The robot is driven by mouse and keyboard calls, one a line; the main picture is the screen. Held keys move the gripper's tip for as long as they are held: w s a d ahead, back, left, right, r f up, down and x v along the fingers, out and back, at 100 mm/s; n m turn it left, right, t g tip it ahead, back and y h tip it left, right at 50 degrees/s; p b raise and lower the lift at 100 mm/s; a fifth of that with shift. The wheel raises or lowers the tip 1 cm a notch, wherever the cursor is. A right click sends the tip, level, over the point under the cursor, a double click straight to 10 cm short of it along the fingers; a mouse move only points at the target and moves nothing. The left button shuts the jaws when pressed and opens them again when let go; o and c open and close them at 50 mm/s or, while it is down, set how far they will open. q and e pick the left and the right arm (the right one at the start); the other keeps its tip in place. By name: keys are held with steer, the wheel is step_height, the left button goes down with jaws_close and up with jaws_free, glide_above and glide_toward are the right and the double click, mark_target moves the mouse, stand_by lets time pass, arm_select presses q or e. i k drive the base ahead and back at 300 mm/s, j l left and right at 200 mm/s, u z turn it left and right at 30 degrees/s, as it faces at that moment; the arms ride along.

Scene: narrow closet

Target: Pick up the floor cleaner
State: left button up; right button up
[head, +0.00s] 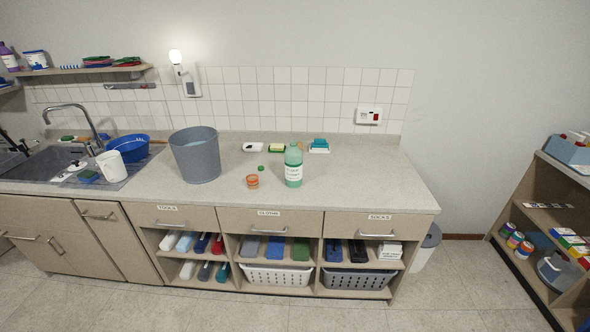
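A translucent green bottle (293,168) with a white label stands upright on the countertop (350,190), right of the middle of the head view. The label is too small to read; it is the thing most like the floor cleaner. A small green piece, perhaps a cap, lies on the counter to its left. Neither of my grippers can be made out in the head view, and nothing touches the bottle.
A grey bucket (195,155) and a small orange-rimmed jar (252,182) stand left of the bottle. Soap and sponge dishes (277,149) sit behind it. The sink (50,165) is at far left, a shelf unit (530,215) at far right. The counter's right end is clear.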

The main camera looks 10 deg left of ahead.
mark_target(293, 156)
steer(key=i+j+z, duration=0.1)
steer(key=j+z, duration=0.15)
steer(key=j, duration=0.3)
steer(key=j+z, duration=0.25)
steer(key=j, duration=0.35)
steer(key=j+z, duration=0.3)
steer(key=j, duration=0.3)
steer(key=j+z, duration=0.25)
steer(key=j, duration=0.3)
steer(key=k+j+z, duration=0.1)
steer(key=j+z, duration=0.15)
steer(key=j, duration=0.35)
steer(key=k+j+z, duration=0.25)
steer(key=j, duration=0.3)
steer(key=i, duration=0.1)
